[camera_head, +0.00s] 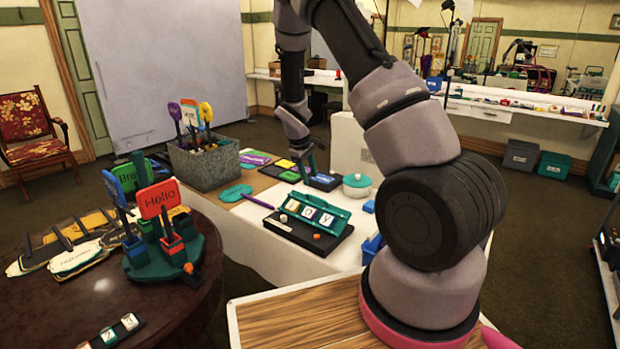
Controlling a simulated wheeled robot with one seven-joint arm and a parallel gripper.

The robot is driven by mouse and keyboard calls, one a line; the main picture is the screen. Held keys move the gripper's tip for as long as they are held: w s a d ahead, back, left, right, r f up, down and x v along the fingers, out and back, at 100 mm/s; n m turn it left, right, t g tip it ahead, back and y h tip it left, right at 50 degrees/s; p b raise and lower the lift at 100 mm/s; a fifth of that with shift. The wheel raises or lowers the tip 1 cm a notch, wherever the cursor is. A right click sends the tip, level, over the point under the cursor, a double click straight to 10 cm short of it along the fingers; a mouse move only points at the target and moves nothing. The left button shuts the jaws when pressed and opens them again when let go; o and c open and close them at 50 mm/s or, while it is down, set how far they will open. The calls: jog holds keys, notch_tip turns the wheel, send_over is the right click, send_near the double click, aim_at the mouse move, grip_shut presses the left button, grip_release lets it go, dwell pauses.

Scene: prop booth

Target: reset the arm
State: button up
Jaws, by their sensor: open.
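My arm rises from the wooden-topped base at the lower right, bends over at the top edge and comes down over the white table (262,262). My gripper (309,166) is small and partly hidden at the far side of this table. It is open, and I see nothing held in it. It is just above or beside a dark stand with a blue piece (322,179); whether they touch cannot be told.
Near the gripper are a teal-lidded white pot (357,186), a black-and-teal letter box (311,218) and a grey bin of paddles (206,163). A round dark table (190,300) with a "Hello" sign (159,199) stands left. Carpet is open at right.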

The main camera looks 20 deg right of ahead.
jog(key=s+a+r+m+t+y, duration=0.1)
jog(key=s+r+m+y, duration=0.15)
jog(key=s+r, duration=0.65)
jog(key=s+r+m+t+y, duration=0.15)
jog(key=r+m, duration=0.25)
jog(key=r, duration=1.1)
jog(key=s+a+r+m+t, duration=0.1)
jog(key=s+r, duration=0.2)
jog(key=s, duration=0.4)
jog(key=s+a+r+m, duration=0.1)
jog(key=s+r+m, duration=0.1)
jog(key=s+r, duration=0.2)
jog(key=s+a+r+m+t+y, duration=0.1)
jog(key=s+r, duration=0.3)
jog(key=s, duration=0.6)
jog(key=shift+a+t, duration=0.35)
jog(key=shift+a, duration=0.2)
